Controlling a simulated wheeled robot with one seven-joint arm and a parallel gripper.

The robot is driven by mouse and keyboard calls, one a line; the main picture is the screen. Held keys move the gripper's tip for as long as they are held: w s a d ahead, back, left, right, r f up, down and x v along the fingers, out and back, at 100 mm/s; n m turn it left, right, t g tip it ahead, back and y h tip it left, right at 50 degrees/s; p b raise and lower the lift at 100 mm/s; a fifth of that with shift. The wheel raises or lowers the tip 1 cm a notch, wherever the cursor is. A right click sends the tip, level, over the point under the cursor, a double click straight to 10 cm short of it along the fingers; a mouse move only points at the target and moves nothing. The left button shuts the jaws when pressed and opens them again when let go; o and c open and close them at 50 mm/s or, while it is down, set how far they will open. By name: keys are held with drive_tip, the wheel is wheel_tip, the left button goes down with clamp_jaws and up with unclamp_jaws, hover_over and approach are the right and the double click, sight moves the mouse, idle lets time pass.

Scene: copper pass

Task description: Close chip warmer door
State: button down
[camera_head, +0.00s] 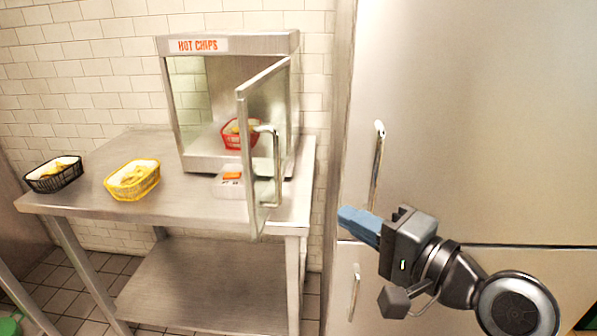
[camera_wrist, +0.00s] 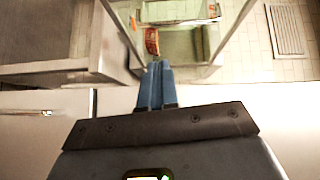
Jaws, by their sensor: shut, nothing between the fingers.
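The chip warmer (camera_head: 228,44) is a metal and glass cabinet marked "HOT CHIPS" on a steel table. Its glass door (camera_head: 258,200) stands wide open, swung out toward the front, hinged on the cabinet's right side. The door has a curved metal handle (camera_head: 275,165). A red basket of chips (camera_head: 238,138) sits inside the warmer. My gripper (camera_head: 342,217) is shut and empty, with blue fingers, in front of the fridge and to the right of the door, apart from it. In the wrist view the shut fingers (camera_wrist: 156,72) point toward the warmer area; exact parts there are hard to tell.
The steel table (camera_head: 90,207) also holds a yellow basket (camera_head: 133,180), a black basket (camera_head: 54,175) and a small clear container (camera_head: 229,181) beside the door. A tall steel fridge (camera_head: 460,120) with handles (camera_head: 377,165) stands at the right, close behind my gripper.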

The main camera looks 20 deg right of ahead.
drive_tip(key=w+a+r+y+p, duration=0.1)
drive_tip(key=w+a+r, duration=0.1)
drive_tip(key=w, duration=0.3)
drive_tip(key=w+a+r, duration=0.1)
drive_tip(key=w+a, duration=0.1)
drive_tip(key=w, duration=0.4)
drive_tip(key=shift+r+y+p, duration=0.35)
drive_tip(key=shift+r+y, duration=0.05)
drive_tip(key=shift+w+a, duration=0.1)
